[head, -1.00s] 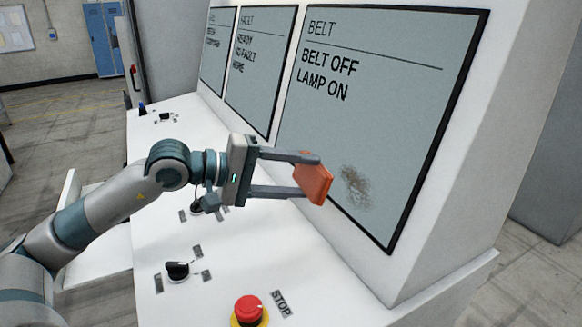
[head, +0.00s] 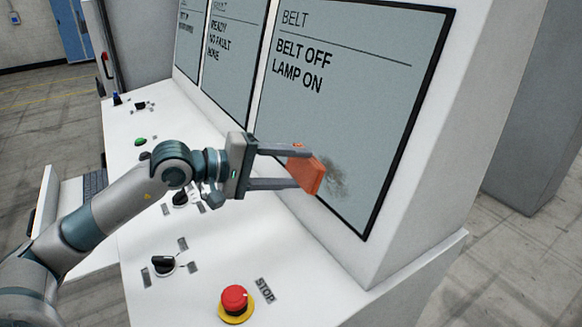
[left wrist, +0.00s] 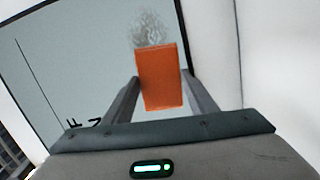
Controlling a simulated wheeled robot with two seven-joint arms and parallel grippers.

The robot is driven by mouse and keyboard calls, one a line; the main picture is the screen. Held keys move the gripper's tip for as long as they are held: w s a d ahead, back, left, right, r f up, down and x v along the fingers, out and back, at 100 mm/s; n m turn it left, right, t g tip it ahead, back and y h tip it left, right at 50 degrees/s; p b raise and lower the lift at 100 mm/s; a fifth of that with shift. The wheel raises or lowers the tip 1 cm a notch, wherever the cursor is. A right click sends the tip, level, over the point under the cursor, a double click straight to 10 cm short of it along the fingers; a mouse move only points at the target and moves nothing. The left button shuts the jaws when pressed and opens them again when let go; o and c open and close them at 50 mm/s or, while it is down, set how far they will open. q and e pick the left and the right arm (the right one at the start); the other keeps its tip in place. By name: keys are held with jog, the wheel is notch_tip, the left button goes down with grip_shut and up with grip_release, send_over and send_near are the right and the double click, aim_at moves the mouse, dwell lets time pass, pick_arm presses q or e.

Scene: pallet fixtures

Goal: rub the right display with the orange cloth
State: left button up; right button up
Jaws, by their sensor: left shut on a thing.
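The right display (head: 345,105) is a grey screen in a black frame, reading BELT, BELT OFF, LAMP ON. A dark smudge (head: 335,180) is on its lower part. My left gripper (head: 300,168) is shut on the folded orange cloth (head: 307,175). The cloth is at the smudge and covers part of it in the head view; I cannot tell whether it touches the glass. In the left wrist view the cloth (left wrist: 161,78) is between the fingers, with the smudge (left wrist: 151,28) showing just beyond its far edge. My right gripper is not in view.
A red STOP button (head: 235,299) on a yellow base is on the white console (head: 200,270) below. Black knobs (head: 163,264) and a green button (head: 140,141) are also on it. Two more displays (head: 228,60) stand to the left.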

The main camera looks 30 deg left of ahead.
aim_at(309, 177)
pick_arm(q)
jog(key=shift+w+d, duration=0.1)
dwell(0.3)
jog(key=shift+w+d+f, duration=0.15)
jog(key=shift+w, duration=0.15)
jog(key=shift+w+d+f, duration=0.1)
jog(key=shift+w+d, duration=0.05)
jog(key=shift+w, duration=0.15)
jog(key=shift+w+d, duration=0.15)
jog(key=shift+w, duration=0.05)
dwell(0.4)
jog(key=shift+s+b, duration=0.1)
jog(key=shift+b, duration=0.2)
jog(key=shift+s+d+f, duration=0.1)
jog(key=shift+s+d, duration=0.1)
jog(key=shift+d, duration=0.25)
jog(key=shift+s+d+b, duration=0.45)
jog(key=shift+s+d, duration=0.1)
jog(key=shift+d, duration=0.25)
jog(key=shift+s+d, duration=0.25)
jog(key=shift+d, duration=0.1)
